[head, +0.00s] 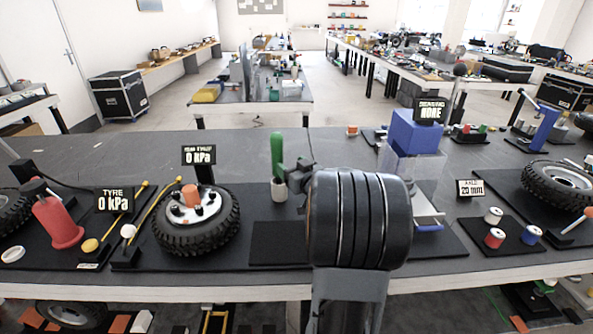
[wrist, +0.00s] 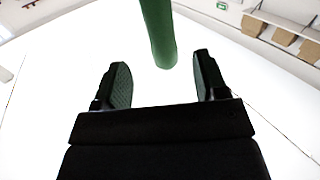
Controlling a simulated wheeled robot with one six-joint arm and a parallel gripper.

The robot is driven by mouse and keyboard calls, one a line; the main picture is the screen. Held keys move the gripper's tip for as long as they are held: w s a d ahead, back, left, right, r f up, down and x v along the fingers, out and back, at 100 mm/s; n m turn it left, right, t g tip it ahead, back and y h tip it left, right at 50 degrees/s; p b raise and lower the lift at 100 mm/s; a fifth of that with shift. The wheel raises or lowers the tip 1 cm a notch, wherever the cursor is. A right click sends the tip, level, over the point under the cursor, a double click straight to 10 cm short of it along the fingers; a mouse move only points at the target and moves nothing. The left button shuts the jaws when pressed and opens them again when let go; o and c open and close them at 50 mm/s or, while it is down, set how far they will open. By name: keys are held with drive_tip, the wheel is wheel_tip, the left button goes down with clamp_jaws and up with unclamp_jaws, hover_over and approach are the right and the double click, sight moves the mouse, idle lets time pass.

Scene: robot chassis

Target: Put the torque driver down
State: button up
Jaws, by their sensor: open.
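The torque driver (head: 278,155), with a green handle, stands upright in a small white holder (head: 279,189) on the bench. My gripper (head: 293,172) is just right of it in the head view, mostly hidden behind my dark arm link. In the wrist view the green handle (wrist: 158,32) shows beyond the fingertips, roughly centred between them. My gripper (wrist: 161,68) is open and empty there, its two fingers apart with the handle not gripped. Whether a finger touches the handle cannot be told.
A blue-topped clear device (head: 416,133) stands to the right, near several spools (head: 494,238). The bench behind the holder is mostly clear.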

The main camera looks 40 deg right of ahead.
drive_tip(key=s+a+f+g, duration=0.2)
drive_tip(key=s+a+g, duration=0.3)
drive_tip(key=a, duration=0.3)
drive_tip(key=s+a+f+g+y, duration=0.1)
drive_tip(key=s+a+f+g, duration=0.2)
drive_tip(key=a, duration=0.6)
drive_tip(key=s+a+f+n+g+y, duration=0.1)
drive_tip(key=s+a+f+g, duration=0.2)
drive_tip(key=s+a+g, duration=0.3)
drive_tip(key=s+a, duration=0.3)
drive_tip(key=shift+s+a+f+g, duration=0.2)
drive_tip(key=shift+s+g, duration=0.15)
drive_tip(key=shift+g, duration=0.05)
drive_tip(key=shift+r, duration=0.1)
wheel_tip(320, 180, up, 13)
drive_tip(key=p, duration=1.2)
drive_tip(key=shift+s+a+n+t, duration=0.15)
drive_tip(key=shift+a+n+t, duration=0.05)
drive_tip(key=shift+n+t, duration=0.1)
